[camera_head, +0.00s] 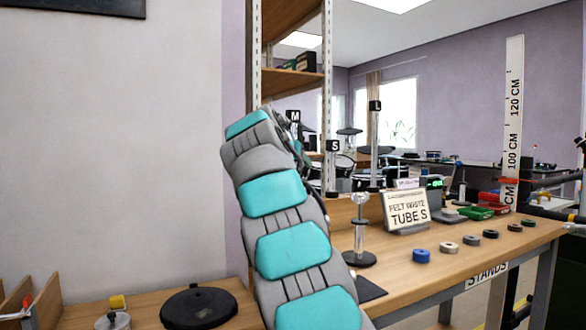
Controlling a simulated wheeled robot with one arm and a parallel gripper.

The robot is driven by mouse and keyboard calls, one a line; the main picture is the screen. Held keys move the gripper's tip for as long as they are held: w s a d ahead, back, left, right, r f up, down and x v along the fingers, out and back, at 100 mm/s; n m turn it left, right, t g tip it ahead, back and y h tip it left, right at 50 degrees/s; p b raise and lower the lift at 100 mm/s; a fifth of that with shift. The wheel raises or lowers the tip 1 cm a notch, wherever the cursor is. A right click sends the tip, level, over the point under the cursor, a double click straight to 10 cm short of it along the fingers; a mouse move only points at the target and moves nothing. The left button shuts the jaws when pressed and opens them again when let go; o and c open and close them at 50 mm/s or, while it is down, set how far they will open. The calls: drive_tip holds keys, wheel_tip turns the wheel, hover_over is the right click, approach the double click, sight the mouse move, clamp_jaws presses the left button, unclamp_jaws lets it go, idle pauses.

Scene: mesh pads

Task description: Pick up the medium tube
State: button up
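A small black tag marked M (294,115) shows just right of the top of my arm. Whatever stands below this tag is mostly hidden by my arm, so I cannot make out the medium tube itself. A tag marked S (333,146) tops a pale upright post or tube to its right. A tag marked L (375,105) tops a taller pale upright further right. My arm, in teal and grey segments, rises through the middle of the view. My gripper is not visible; the arm's far end bends away behind its upper segments.
A wooden bench (480,252) runs right. A black disc (198,306) lies left of my arm.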

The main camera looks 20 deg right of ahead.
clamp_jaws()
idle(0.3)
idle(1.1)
